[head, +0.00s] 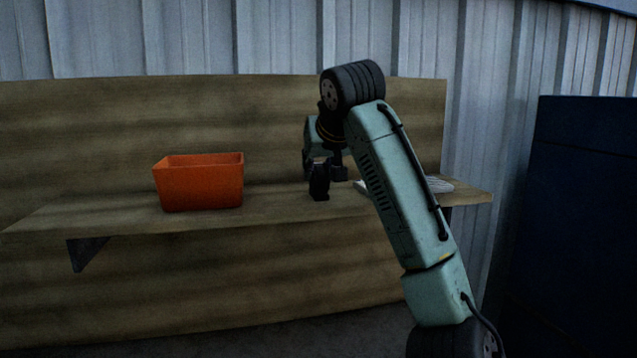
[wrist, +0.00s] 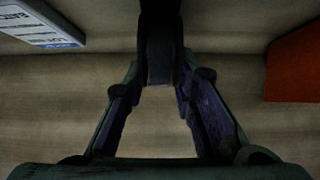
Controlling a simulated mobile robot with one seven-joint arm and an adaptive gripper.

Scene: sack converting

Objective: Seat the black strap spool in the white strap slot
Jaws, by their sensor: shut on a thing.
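My gripper (wrist: 160,85) is shut on a black thing (wrist: 160,45), which I take to be the black strap spool. In the wrist view it sits between the fingertips at the top middle, and its far end is lost in shadow. In the head view the dark spool (head: 319,184) is at my gripper, low over the shelf; I cannot tell whether it touches the wood. A white thing (head: 440,184) lies on the shelf to the right, partly hidden behind my arm. I cannot make out the white strap slot for sure.
An orange bin (head: 200,188) stands on the wooden shelf (head: 110,205), left of my gripper; its side shows in the wrist view (wrist: 295,65). A white printed piece (wrist: 40,25) is at the wrist view's upper left. The shelf between bin and gripper is clear.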

